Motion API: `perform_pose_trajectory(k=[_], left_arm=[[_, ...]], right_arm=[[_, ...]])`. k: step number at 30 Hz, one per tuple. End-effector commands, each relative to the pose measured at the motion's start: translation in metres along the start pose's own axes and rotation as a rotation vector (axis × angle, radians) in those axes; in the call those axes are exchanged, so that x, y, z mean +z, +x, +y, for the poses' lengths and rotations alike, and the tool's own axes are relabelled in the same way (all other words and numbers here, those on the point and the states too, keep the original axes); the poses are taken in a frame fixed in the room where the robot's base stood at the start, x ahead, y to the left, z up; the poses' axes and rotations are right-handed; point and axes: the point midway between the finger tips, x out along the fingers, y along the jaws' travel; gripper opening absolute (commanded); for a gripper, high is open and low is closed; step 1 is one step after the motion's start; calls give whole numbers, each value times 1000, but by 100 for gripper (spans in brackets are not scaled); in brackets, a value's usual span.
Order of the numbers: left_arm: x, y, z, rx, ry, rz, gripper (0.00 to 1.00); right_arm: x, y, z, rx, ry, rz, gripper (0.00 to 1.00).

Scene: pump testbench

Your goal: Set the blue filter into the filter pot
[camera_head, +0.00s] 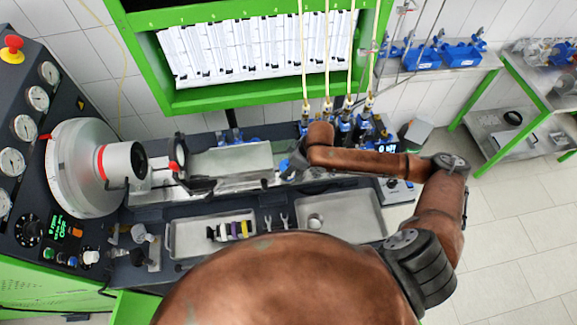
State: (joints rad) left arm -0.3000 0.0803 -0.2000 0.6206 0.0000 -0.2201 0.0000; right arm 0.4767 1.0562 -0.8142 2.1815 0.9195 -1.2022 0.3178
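My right arm comes in from the right and bends across the bench. Its dark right gripper (291,168) is at the middle of the bench, at the right end of a raised metal plate (232,161). The gripper is small and partly hidden by my brown wrist, so its fingers cannot be made out. A blue-grey patch shows at the gripper, but I cannot tell whether it is the blue filter. I cannot identify the filter pot with certainty. My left gripper is not in view.
A metal tray (182,240) holds several small black, white, purple and yellow parts. A large round pump housing (75,165) and gauge panel stand left. Blue-based fittings with hoses (345,130) stand behind my forearm.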

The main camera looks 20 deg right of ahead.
Motion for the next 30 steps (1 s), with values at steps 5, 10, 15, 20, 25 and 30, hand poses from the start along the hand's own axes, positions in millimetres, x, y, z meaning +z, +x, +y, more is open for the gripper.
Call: perform_pose_trajectory(k=[5, 10, 15, 20, 25, 30], left_arm=[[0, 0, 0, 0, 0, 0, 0], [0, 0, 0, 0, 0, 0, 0], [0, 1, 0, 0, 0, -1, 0], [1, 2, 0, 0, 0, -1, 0], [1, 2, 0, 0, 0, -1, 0], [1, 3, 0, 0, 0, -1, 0]], right_arm=[[0, 0, 0, 0, 0, 0, 59], [0, 0, 0, 0, 0, 0, 59], [-1, -4, 0, 1, -1, 1, 59], [-1, -26, 1, 3, -2, 2, 59], [-1, -63, 2, 5, -2, 1, 59], [-1, -96, 1, 4, -2, 0, 59]])
